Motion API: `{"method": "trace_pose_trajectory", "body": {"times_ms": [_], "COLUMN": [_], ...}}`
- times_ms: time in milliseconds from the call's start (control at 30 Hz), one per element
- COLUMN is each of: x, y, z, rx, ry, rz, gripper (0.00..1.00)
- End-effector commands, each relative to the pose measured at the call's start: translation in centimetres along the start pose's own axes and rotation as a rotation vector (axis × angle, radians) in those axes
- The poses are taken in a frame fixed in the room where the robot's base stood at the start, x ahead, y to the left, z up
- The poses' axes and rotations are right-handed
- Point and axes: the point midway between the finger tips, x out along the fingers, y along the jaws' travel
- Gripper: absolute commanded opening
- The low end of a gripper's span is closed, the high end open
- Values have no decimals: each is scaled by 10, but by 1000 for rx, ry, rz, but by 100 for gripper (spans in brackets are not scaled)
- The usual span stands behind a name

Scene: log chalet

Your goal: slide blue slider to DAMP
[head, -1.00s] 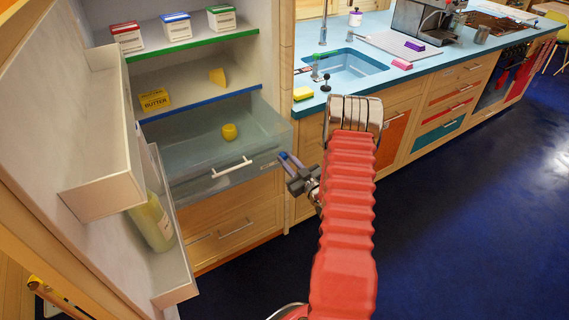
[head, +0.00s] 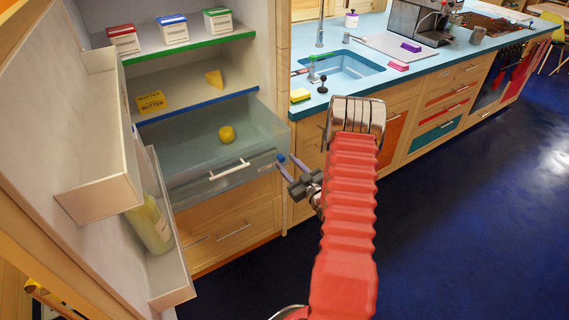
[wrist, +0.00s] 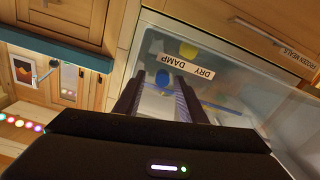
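The blue slider (wrist: 163,78) is on the front of the clear drawer (head: 215,187). The wrist view shows it upside down beside the DAMP end of a white DRY/DAMP label (wrist: 188,67). The slider also shows as a small blue dot in the head view (head: 281,158). My gripper (wrist: 160,77) is open, with its two dark fingers spread on either side of the slider and a gap visible to each. It also shows at the drawer's right front corner in the head view (head: 290,165). How deep the fingertips reach is unclear.
The drawer, holding a yellow fruit (head: 227,134), has a white handle (head: 229,169). The open fridge door (head: 100,195) with shelves stands at left. The blue counter (head: 350,89) with a sink is at right. Dark floor is clear at right.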

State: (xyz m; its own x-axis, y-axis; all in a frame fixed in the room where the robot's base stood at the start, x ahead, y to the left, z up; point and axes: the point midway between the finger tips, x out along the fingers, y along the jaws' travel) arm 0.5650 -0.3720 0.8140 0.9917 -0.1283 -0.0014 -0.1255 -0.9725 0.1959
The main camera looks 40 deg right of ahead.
Motion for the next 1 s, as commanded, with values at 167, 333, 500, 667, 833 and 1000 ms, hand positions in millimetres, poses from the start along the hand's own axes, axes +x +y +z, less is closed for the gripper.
{"method": "trace_pose_trajectory", "body": {"times_ms": [167, 333, 500, 667, 833, 1000], "x": [-28, -58, -87, -108, -119, -120], "y": [1, 0, 1, 0, 0, -1], "z": [1, 1, 1, 1, 1, 1], "rx": [3, 3, 2, 2, 1, 0], "ry": [-3, -2, -2, -1, 0, 1], "rz": [3, 3, 3, 2, 1, 0], "gripper": [37, 37, 37, 37, 37, 37]}}
